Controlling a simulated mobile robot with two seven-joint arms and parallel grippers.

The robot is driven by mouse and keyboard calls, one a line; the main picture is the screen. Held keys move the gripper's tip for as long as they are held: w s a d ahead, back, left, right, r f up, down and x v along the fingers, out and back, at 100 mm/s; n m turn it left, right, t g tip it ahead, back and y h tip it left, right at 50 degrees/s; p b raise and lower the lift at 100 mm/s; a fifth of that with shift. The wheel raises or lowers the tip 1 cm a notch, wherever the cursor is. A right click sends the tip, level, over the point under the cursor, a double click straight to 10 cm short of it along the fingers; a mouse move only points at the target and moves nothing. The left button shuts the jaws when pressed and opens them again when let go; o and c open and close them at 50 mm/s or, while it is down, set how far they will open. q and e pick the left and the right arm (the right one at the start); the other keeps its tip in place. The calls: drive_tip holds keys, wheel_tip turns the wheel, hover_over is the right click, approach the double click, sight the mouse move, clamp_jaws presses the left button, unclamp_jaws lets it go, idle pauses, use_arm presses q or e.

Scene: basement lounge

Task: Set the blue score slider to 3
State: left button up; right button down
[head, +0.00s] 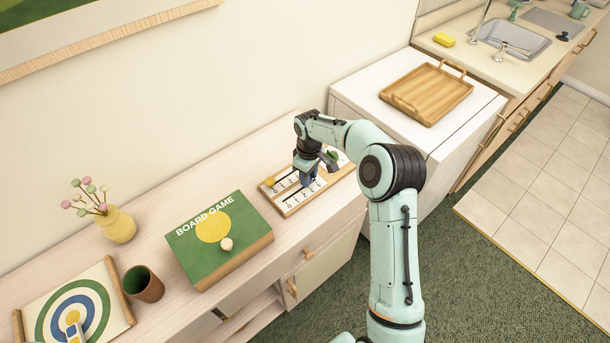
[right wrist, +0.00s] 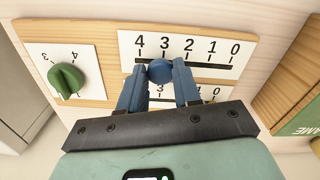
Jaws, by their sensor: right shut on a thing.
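The score board (head: 291,208) is a wooden panel with white number strips on the cabinet top. It also shows in the right wrist view (right wrist: 95,88). The blue score slider (right wrist: 159,71) is a round knob on the upper slot there, close to the 3 and slightly toward the 4. My right gripper (right wrist: 160,78) is shut on it, one finger on each side. In the head view the right gripper (head: 308,180) hides the slider. A yellow slider (head: 270,182) sits at the other row's left end. My left gripper is not in view.
A green dial (right wrist: 67,81) is on the same board. A green board game box (head: 222,240) lies left of the board. A yellow vase (head: 118,226), a brown cup (head: 144,284) and a target board (head: 108,290) stand further left. A wooden tray (head: 427,92) lies on the white unit.

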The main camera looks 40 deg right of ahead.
drive_tip(key=shift+a, duration=0.2)
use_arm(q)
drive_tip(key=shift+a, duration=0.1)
use_arm(e)
drive_tip(key=c, duration=0.8)
unclamp_jaws()
drive_tip(key=shift+r, duration=0.1)
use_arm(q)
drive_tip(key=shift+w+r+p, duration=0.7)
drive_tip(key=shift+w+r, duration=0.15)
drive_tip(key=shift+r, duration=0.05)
use_arm(e)
wheel_tip(320, 180, up, 13)
drive_tip(key=shift+r, duration=0.15)
